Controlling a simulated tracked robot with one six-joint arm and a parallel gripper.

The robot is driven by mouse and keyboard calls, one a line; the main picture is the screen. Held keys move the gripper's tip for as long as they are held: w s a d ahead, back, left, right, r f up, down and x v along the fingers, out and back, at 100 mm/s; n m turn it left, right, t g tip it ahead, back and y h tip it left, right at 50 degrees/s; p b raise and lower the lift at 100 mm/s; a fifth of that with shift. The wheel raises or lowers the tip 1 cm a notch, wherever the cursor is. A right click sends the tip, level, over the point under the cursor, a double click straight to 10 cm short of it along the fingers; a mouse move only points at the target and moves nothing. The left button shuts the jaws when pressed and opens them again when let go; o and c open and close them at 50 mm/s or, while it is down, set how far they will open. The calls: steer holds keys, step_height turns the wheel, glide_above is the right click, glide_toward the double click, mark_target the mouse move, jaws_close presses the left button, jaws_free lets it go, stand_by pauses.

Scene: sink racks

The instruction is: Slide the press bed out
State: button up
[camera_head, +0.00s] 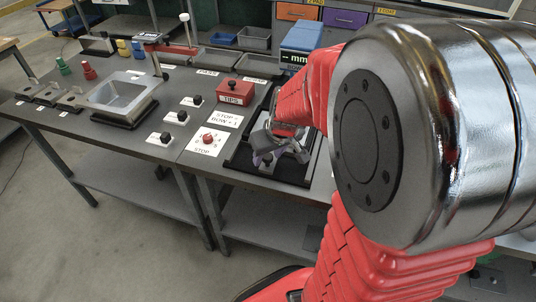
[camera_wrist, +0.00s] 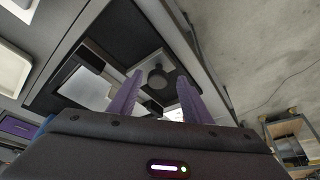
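My gripper (camera_head: 272,140) is over the front of the dark press base (camera_head: 300,176) in the head view, below a blue press unit (camera_head: 303,38) marked "mm". Its two purple fingers (camera_wrist: 160,76) stand apart in the wrist view, with nothing clamped between them. A pale square plate (camera_wrist: 157,57), probably the press bed, carries a dark round knob (camera_wrist: 158,78). The knob shows between the fingertips, with gaps on both sides; its height relative to them is unclear. My arm and gripper hide much of the bed in the head view.
Left of the press are a red TIPS box (camera_head: 234,92), a STOP card with a red dial (camera_head: 207,138), several black knobs and a metal sink (camera_head: 124,91). Grey bins (camera_head: 254,38) stand behind. The table's front edge lies close to the press base.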

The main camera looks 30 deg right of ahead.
steer(key=shift+r, duration=0.15)
steer(key=v, duration=1.3)
steer(key=shift+s+r, duration=0.15)
steer(key=shift+s, duration=0.05)
stand_by(0.4)
steer(key=s+a+t, duration=0.1)
steer(key=s+a, duration=0.8)
steer(key=a, duration=0.4)
steer(key=shift+r+n, duration=0.3)
steer(key=shift+r, duration=0.1)
steer(key=shift+s+a, duration=0.1)
steer(key=shift+c, duration=0.2)
